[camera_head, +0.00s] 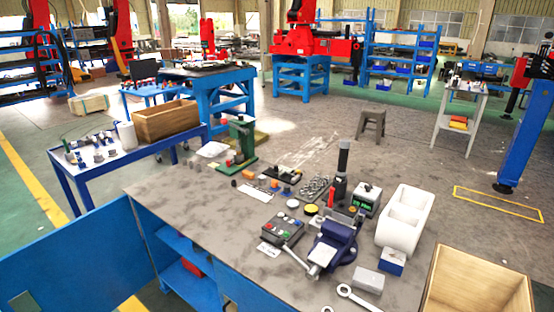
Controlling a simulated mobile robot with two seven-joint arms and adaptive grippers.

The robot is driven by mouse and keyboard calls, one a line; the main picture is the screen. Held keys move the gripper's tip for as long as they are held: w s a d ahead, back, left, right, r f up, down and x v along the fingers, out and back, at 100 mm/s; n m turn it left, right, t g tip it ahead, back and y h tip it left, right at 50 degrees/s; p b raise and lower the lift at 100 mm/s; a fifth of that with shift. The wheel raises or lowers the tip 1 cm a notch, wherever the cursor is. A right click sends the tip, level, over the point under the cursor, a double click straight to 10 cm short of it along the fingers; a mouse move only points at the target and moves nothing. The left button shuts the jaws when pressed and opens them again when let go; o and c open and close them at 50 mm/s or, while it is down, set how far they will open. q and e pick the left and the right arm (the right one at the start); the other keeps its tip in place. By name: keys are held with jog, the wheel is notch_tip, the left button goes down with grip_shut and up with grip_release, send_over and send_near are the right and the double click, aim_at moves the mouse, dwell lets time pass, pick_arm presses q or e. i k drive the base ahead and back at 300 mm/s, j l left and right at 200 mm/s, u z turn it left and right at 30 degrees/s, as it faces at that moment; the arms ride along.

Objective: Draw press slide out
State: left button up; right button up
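A small green press (243,142) stands upright near the far left edge of the grey workbench (190,205). It has a tall column on a green base. Its slide is too small to make out, so I cannot tell how far in or out it sits. Neither of my grippers shows in the head view.
On the bench are a blue vise (336,240), a button box (282,229), a white double bin (405,220), a meter (366,198) and a wooden box (478,285). A blue cart (100,165) stands left. The bench's left front is clear.

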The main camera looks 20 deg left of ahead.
aim_at(237, 159)
jog(key=j+z, duration=1)
jog(key=j, duration=0.3)
jog(key=k+j+z, duration=0.2)
jog(key=j, duration=0.25)
